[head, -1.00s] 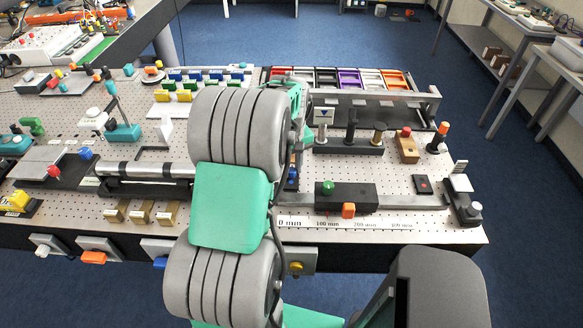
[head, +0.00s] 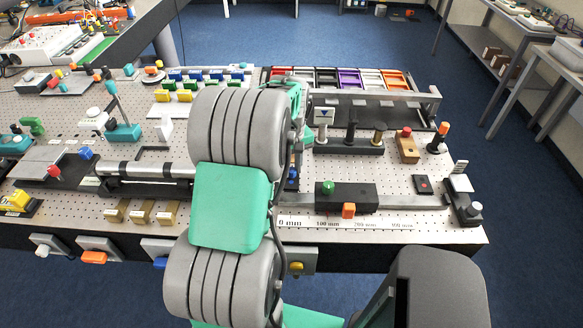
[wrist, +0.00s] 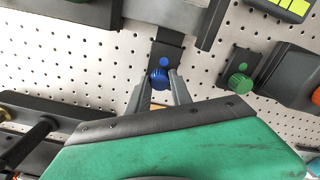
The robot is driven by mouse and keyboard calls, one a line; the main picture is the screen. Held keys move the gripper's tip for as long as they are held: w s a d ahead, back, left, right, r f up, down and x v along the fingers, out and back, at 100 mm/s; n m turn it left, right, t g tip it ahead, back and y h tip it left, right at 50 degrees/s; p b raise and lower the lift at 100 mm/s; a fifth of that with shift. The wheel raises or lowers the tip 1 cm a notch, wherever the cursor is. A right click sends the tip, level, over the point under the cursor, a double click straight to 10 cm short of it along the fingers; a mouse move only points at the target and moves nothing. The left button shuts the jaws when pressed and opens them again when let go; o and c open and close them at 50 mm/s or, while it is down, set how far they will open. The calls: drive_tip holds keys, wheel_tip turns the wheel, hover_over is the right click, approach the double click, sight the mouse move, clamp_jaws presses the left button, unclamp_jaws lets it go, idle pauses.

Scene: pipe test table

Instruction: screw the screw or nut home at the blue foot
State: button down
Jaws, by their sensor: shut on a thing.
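In the wrist view, a blue knurled screw head (wrist: 159,79) stands at a dark foot (wrist: 166,48) marked with a blue dot. My gripper (wrist: 160,84) has one finger on each side of the blue screw head and is shut on it. Whether the screw is fully seated cannot be told. A green screw head (wrist: 240,82) stands at a similar dark foot with a green dot, to the right and apart from my fingers. In the head view my arm hides my gripper and most of the area around the blue foot.
In the wrist view, a dark block with an orange part (wrist: 316,96) stands at right, and a black-handled fixture (wrist: 38,132) lies at left. In the head view, the perforated table (head: 420,232) is crowded with fixtures, including a slider (head: 346,196) right of my arm.

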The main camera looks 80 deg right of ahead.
drive_tip(key=m, duration=0.4)
drive_tip(key=shift+m, duration=0.6)
drive_tip(key=shift+m, duration=1.2)
drive_tip(key=m, duration=0.2)
drive_tip(key=shift+m, duration=0.4)
